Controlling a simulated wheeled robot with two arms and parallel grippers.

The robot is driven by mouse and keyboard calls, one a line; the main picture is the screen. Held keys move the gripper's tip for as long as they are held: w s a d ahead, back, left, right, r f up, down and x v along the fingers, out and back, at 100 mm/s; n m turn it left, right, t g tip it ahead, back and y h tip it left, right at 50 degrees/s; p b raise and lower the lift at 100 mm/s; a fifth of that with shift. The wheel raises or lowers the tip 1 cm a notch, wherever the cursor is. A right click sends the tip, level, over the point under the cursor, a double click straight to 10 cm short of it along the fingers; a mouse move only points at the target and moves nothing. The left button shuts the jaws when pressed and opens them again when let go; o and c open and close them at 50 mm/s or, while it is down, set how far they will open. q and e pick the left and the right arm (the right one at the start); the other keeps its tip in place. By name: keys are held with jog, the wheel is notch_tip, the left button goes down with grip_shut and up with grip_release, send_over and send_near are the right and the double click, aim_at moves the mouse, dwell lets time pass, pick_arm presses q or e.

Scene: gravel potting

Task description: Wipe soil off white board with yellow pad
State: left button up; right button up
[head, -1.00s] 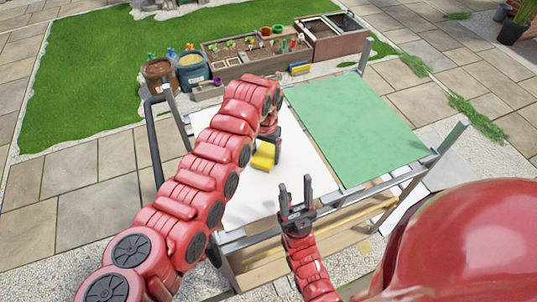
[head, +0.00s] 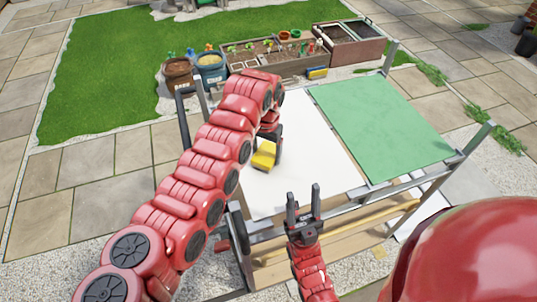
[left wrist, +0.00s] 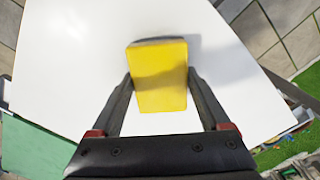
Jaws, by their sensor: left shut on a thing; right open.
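The yellow pad (head: 264,156) is held in my left gripper (head: 267,143), at the white board (head: 305,170). In the left wrist view, the pad (left wrist: 158,75) sits between the two dark fingers, with white board (left wrist: 75,60) around it. I cannot tell whether the pad touches the surface. I see no clear soil on the visible board; my left arm hides its left part in the head view. My right gripper (head: 303,200) is open and empty, pointing up at the board's near edge.
A green panel (head: 385,130) lies to the right of the board on the same metal-framed table (head: 415,183). Behind it are a planter box (head: 265,62), a brown bucket (head: 179,75) and a blue bucket (head: 211,67). The paving at left is clear.

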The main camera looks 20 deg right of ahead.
pick_arm(q)
notch_tip(320, 180, up, 2)
jog(key=shift+w+r, duration=0.1)
jog(key=shift+d+r, duration=0.2)
jog(key=shift+r, duration=0.3)
jog(key=shift+d+r, duration=0.15)
jog(key=shift+r, duration=0.3)
jog(key=shift+a+r, duration=0.2)
jog(key=shift+r, duration=1)
jog(key=shift+d+r, duration=0.15)
jog(key=shift+r, duration=0.4)
